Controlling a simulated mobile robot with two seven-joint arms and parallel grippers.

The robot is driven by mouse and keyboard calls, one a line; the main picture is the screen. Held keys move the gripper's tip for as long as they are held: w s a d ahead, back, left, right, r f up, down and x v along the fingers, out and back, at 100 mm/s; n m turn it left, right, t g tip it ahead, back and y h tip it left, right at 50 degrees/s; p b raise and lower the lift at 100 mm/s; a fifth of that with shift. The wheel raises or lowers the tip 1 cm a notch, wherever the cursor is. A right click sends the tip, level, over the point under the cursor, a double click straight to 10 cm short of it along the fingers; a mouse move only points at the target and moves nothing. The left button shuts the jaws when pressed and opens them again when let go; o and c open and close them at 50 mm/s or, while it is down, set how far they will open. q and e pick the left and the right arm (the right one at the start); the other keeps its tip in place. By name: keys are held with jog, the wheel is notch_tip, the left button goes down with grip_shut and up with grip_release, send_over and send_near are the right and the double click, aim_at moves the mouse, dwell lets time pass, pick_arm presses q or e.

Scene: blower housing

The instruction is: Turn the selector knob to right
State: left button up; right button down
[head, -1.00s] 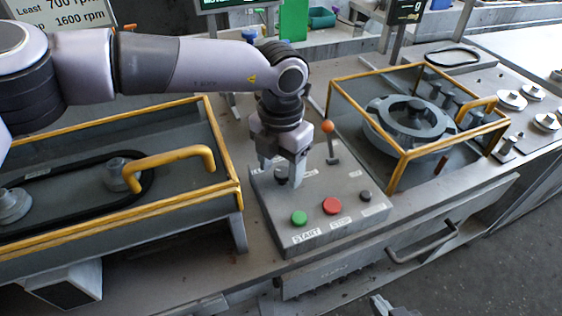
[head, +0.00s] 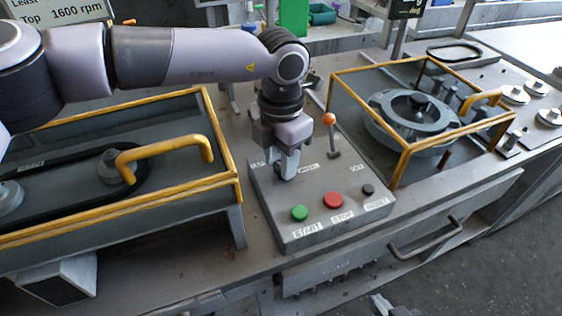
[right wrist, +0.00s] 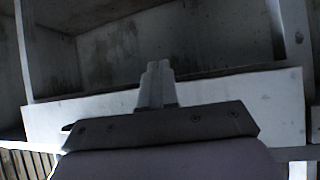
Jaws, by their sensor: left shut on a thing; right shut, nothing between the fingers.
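The grey control box (head: 310,226) stands on the bench, with a green START button (head: 299,213), a red STOP button (head: 333,200), a small black knob (head: 368,190) and an orange-tipped lever (head: 330,120). My left gripper (head: 287,174) points down at the back left of the box top. It is shut on the selector knob, which its fingers mostly hide; I cannot tell the knob's angle. My right gripper (right wrist: 157,85) is shut and empty in the right wrist view, below the bench front. Its tip also shows at the bottom of the head view (head: 380,305).
A yellow-framed guard (head: 237,190) with a raised handle (head: 165,152) stands left of the box. Another yellow-framed guard (head: 403,150) around a round grey housing (head: 412,112) stands right. A drawer handle (head: 425,240) sticks out from the bench front.

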pick_arm(q)
jog(key=m+b, duration=0.2)
jog(key=m, duration=0.2)
jog(key=shift+w+f+b, duration=0.1)
jog(key=shift+b, duration=0.25)
jog(key=shift+w+m+b, duration=0.1)
jog(key=shift+m+b, duration=0.75)
jog(key=shift+m, duration=1.85)
jog(key=o, duration=1)
jog(key=shift+o, duration=0.2)
jog(key=shift+r, duration=0.2)
notch_tip(320, 180, up, 7)
jog(key=shift+r, duration=0.1)
